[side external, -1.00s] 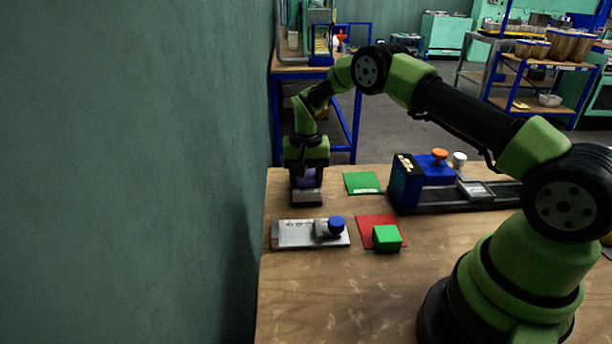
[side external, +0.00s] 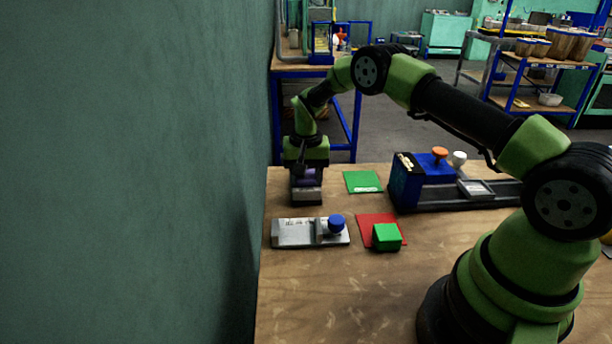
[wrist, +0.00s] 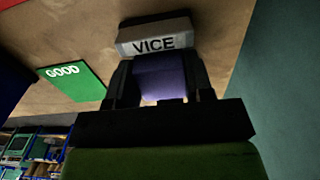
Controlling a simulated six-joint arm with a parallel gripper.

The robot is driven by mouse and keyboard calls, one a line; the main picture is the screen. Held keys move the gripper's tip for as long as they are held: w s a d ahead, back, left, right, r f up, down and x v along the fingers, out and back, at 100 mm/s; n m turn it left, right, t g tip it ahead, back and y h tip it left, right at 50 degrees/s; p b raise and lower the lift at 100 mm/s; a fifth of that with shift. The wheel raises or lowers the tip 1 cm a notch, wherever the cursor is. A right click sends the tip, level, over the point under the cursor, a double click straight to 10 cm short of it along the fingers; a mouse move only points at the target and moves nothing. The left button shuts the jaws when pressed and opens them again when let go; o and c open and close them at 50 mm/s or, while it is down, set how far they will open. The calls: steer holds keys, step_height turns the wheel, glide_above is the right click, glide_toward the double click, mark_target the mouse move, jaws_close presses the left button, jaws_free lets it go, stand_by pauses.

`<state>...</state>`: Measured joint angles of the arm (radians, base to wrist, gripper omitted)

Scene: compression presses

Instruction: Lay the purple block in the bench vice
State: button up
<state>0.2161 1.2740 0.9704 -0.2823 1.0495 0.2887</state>
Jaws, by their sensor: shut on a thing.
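The purple block (side external: 307,175) is between the fingers of my gripper (side external: 306,180), which is shut on it and points down. In the wrist view the block (wrist: 160,78) shows between the two dark fingers. The bench vice (side external: 306,197) is directly under my gripper near the far left corner of the bench. Its grey block marked VICE (wrist: 154,36) shows just beyond the purple block in the wrist view. The block is very low at the vice; I cannot tell whether it touches the vice bed, as the fingers hide its lower part.
A green GOOD pad (side external: 362,182) lies right of the vice. A red pad (side external: 367,222) carries a green block (side external: 386,237). A grey plate fixture with a blue knob (side external: 337,222) sits in front. A blue machine (side external: 407,184) stands right. A wall is close on the left.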

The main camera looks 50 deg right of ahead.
steer(key=shift+f, duration=0.55)
steer(key=o, duration=1)
steer(key=shift+r, duration=0.1)
steer(key=s+a+r+n+t, duration=0.1)
steer(key=s+a+r, duration=0.2)
steer(key=r, duration=0.9)
steer(key=s+a+r+n+t, duration=0.1)
steer(key=s+a+r+t, duration=0.15)
steer(key=r, duration=1.05)
steer(key=s+a+r+n+t, duration=0.1)
steer(key=s+a, duration=0.1)
steer(key=s, duration=0.5)
steer(key=s+a+r+n+t+y, duration=0.1)
steer(key=s+a, duration=0.1)
steer(key=s, duration=0.5)
steer(key=s+a+r+n+t+y, duration=0.1)
steer(key=s+a+r, duration=0.1)
steer(key=s, duration=0.6)
steer(key=shift+a+t, duration=0.2)
steer(key=shift+t, duration=0.15)
